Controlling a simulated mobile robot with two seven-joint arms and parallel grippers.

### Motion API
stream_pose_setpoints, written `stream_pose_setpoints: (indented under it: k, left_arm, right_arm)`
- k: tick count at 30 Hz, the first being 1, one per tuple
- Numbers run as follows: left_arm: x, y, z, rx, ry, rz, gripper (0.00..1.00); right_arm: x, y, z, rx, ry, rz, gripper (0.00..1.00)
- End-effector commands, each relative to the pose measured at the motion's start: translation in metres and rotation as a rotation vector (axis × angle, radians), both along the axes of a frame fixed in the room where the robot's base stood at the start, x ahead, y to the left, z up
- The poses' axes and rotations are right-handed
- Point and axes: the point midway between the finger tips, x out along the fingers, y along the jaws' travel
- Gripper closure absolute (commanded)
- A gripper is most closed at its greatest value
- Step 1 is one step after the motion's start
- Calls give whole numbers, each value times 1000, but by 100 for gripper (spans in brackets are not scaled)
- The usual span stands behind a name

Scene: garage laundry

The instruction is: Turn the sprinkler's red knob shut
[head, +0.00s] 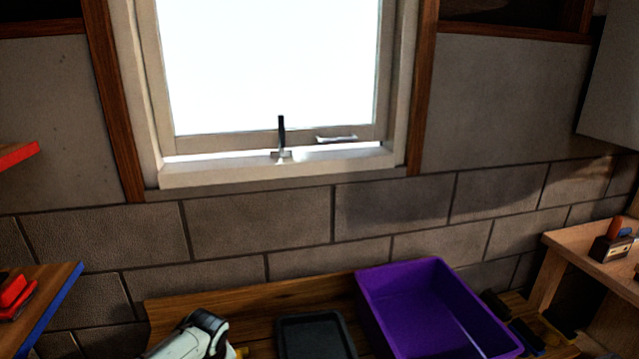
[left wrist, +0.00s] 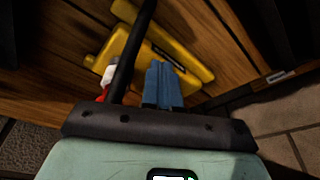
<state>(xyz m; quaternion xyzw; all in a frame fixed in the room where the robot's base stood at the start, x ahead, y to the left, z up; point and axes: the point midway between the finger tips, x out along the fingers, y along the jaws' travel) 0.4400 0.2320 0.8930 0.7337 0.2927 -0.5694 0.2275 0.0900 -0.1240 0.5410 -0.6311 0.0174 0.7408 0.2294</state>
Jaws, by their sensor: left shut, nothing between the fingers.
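In the left wrist view a yellow body (left wrist: 180,65), which appears to be the sprinkler, lies on brown wooden boards. A white piece (left wrist: 108,75) and a small red part (left wrist: 103,94), which looks like the knob, show at its left side. My left gripper (left wrist: 161,68) has its blue fingers together and empty, over the yellow body and to the right of the red part. Whether the fingers touch the body is unclear. In the head view my left arm shows at the bottom and mostly hides the sprinkler. My right gripper is in neither view.
A black hose-like strip (left wrist: 128,55) crosses the left wrist view beside the fingers. In the head view a black tray (head: 315,337) and a purple bin (head: 425,305) rest on the wooden surface (head: 250,290) right of my arm. A window (head: 270,70) is behind.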

Motion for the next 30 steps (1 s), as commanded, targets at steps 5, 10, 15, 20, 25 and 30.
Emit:
stream_pose_setpoints:
  k: [5,10,15,20,25,30]
  left_arm:
    - [1,0,27,0,-1,0,100]
    - [0,0,40,0,-1,0,100]
    - [0,0,38,-1,1,0,100]
    - [-1,3,40,0,2,2,100]
    - [-4,14,48,-1,3,3,100]
    - [-6,17,46,0,0,0,100]
  right_arm:
    - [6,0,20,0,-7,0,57]
    - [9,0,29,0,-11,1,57]
    - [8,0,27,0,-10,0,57]
    - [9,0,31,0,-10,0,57]
    - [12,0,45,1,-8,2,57]
    - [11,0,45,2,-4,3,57]
